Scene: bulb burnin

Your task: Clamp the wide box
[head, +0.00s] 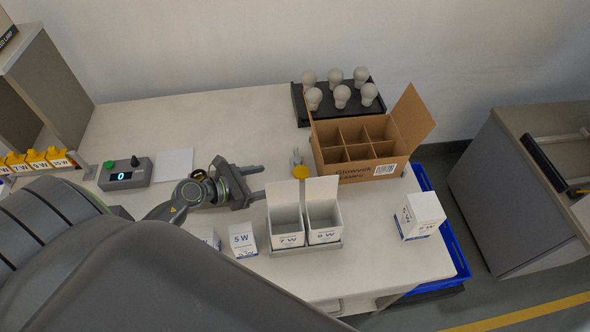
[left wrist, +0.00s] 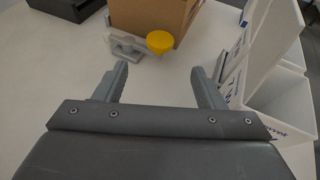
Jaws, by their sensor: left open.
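Which box the task calls wide is not certain. The open brown carton (head: 355,172), printed "Glowvek lamps" and divided into several cells, stands at the back right of the table; its lower part also shows in the left wrist view (left wrist: 150,16). A closed white box (head: 420,214) with blue print sits at the table's right edge. My left gripper (head: 261,182) is open and empty, low over the table, left of the carton and behind two open white boxes (head: 305,228). Its fingers show apart in the left wrist view (left wrist: 158,78). My right gripper is not in view.
A yellow-topped fixture (head: 300,171) stands between my left gripper and the carton. Several bulbs stand in a black tray (head: 298,104) at the back. A control box (head: 125,174) is at left, a small 5 W box (head: 242,239) in front. The back-left table is clear.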

